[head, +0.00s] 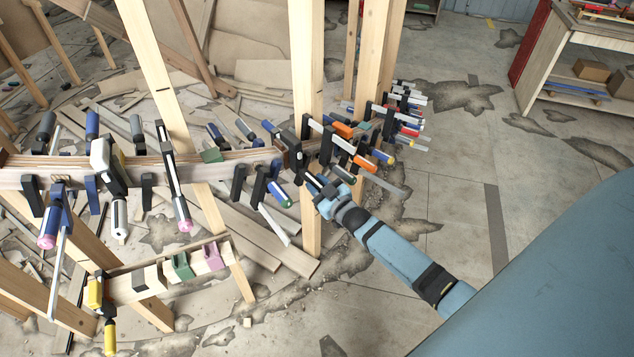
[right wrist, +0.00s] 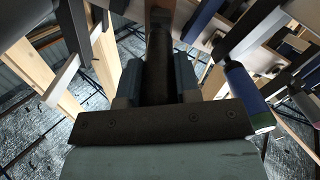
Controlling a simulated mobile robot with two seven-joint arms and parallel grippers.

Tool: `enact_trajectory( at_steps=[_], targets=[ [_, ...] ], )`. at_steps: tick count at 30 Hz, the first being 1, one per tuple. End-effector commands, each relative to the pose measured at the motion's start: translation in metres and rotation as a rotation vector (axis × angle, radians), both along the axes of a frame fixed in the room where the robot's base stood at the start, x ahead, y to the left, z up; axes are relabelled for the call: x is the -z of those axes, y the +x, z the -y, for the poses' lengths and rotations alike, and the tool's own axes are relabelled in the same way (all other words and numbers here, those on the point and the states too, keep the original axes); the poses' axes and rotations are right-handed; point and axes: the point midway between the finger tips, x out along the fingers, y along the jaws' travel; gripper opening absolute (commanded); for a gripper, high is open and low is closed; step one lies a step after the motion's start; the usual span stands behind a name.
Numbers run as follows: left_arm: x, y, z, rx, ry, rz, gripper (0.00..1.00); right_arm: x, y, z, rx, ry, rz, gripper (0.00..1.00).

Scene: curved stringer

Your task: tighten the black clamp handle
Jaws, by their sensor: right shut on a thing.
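The black clamp handle (right wrist: 160,58) runs upright through the middle of the right wrist view, between the two fingers of my right gripper (right wrist: 157,85). My gripper is shut on it, and its fingers lie on both sides of the handle. In the head view my right gripper (head: 319,190) is at the curved wooden stringer (head: 262,158), just below its edge and beside an upright post. The fingers and wrist hide most of the handle there. My left gripper is not in view.
A clamp with a blue, green-ended handle (head: 279,192) hangs close left of my right gripper; it also shows in the wrist view (right wrist: 246,95). Orange-handled clamps (head: 364,163) crowd the right side. Wooden posts (head: 308,60) stand close. Open floor lies right.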

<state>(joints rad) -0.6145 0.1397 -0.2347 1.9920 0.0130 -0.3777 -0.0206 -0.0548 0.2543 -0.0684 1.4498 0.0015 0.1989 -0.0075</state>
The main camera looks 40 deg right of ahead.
Motion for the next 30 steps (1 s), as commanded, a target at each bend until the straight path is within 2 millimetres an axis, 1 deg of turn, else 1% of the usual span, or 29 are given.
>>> enact_trajectory(
  at_steps=[6, 12, 19, 30],
  targets=[
    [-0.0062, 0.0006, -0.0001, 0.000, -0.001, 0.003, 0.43, -0.0011, 0.0002, 0.0003, -0.001, 0.142, -0.012, 0.07],
    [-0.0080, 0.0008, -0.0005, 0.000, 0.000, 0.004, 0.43, -0.0007, 0.0002, 0.0006, 0.000, 0.225, -0.019, 0.07],
    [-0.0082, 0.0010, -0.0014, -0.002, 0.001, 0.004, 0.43, -0.0003, 0.0002, 0.0009, 0.000, 0.265, -0.022, 0.07],
    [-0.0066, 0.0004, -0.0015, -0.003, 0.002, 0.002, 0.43, -0.0001, 0.0002, 0.0009, 0.000, 0.270, -0.023, 0.07]
  ],
)
